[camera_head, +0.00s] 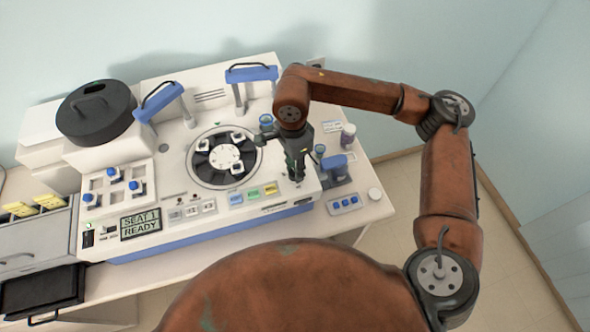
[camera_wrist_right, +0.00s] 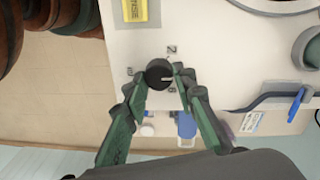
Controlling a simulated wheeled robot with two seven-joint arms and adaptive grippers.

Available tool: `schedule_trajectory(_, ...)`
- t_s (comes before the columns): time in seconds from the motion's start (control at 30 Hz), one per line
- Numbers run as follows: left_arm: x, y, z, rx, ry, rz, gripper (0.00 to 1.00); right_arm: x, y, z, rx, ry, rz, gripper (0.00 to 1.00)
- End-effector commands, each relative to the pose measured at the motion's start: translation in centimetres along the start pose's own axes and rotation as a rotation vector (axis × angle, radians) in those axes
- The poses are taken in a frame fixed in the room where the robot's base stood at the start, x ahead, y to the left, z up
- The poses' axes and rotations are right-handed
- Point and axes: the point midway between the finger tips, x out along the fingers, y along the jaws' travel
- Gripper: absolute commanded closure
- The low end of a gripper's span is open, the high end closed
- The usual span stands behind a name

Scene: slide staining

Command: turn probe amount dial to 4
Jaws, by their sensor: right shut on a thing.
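The probe amount dial (camera_wrist_right: 157,71) is a round black knob with a light pointer mark. It shows in the right wrist view, on a white panel with small dark marks around it. The pointer lies toward the right side of the knob; I cannot read its setting surely. My right gripper (camera_wrist_right: 158,84) has its green fingers on either side of the knob, shut on it. In the head view the right gripper (camera_head: 296,176) points down at the right front of the white machine (camera_head: 165,118), and hides the dial there. My left gripper is not in view.
The machine has a black round carousel (camera_head: 190,158), blue-handled lids and a display (camera_head: 140,224) reading "SEAT 1 READY". A blue clamp-like part (camera_head: 334,163) and a capped bottle (camera_head: 348,134) stand close right of the gripper. A black lidded pot (camera_head: 94,122) is at left.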

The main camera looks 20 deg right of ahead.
Motion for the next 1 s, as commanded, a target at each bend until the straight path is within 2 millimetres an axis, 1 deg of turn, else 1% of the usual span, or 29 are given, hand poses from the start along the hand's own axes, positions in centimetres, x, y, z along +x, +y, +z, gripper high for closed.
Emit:
schedule_trajectory(0.2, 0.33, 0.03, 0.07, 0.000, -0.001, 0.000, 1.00, -0.02, -0.01, 0.01, 0.032, -0.002, -0.001, 0.99)
schedule_trajectory(0.57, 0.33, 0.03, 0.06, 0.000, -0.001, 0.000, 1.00, -0.08, -0.01, 0.01, 0.035, -0.002, -0.001, 0.99)
schedule_trajectory(0.6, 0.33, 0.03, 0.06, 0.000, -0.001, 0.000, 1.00, -0.08, -0.01, 0.01, 0.035, -0.002, -0.001, 0.75)
schedule_trajectory(0.83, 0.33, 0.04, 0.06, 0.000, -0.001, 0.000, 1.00, -0.05, -0.01, 0.00, 0.035, -0.002, -0.001, 0.59)
schedule_trajectory(0.87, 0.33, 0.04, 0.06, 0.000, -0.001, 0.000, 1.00, -0.04, 0.00, 0.00, 0.035, -0.002, -0.001, 0.57)
schedule_trajectory(1.0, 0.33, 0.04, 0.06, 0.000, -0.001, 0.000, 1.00, -0.03, 0.00, -0.01, 0.035, -0.002, 0.000, 0.57)
